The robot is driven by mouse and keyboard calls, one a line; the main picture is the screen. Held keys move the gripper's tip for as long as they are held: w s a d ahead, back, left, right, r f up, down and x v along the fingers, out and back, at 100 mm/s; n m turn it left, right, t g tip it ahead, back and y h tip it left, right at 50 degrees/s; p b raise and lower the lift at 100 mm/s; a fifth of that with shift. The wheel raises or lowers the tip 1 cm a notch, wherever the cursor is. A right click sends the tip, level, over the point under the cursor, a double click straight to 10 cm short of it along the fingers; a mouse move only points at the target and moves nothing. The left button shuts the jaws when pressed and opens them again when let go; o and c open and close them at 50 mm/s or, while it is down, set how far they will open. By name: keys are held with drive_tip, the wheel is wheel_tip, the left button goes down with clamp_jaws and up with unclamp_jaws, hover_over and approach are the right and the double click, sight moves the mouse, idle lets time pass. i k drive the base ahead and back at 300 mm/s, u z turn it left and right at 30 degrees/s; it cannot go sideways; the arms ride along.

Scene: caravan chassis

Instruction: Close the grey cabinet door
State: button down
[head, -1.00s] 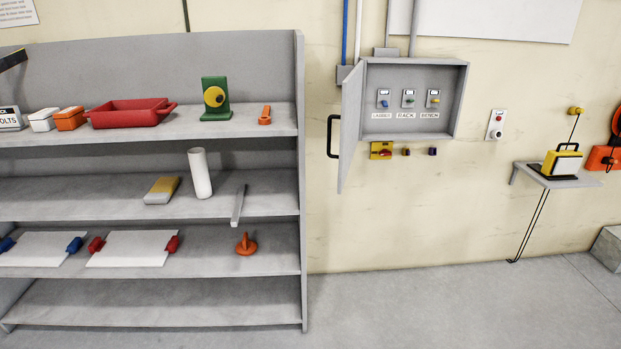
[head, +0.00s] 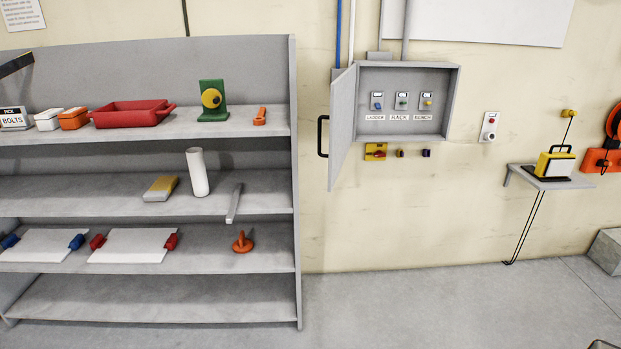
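The grey cabinet (head: 447,110) is fixed to the cream wall, right of the shelves. Its grey door (head: 343,125) is hinged on the left side and stands wide open, swung out from the wall. A black handle (head: 321,137) sits on the door's outer face, on its left. Inside the cabinet are three switches (head: 402,101) with labels reading LADDER, RACK and a third that looks like BENCH.
A grey shelf unit (head: 293,190) with bins and tools stands left, close to the door handle. Below the cabinet is a yellow isolator (head: 375,152) with small knobs. A wall shelf (head: 540,181) holds a yellow device at right. The floor (head: 420,310) before the cabinet is clear.

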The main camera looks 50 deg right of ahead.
sight(342, 104)
drive_tip(key=z, duration=0.05)
drive_tip(key=i, duration=1)
drive_tip(key=u, duration=0.05)
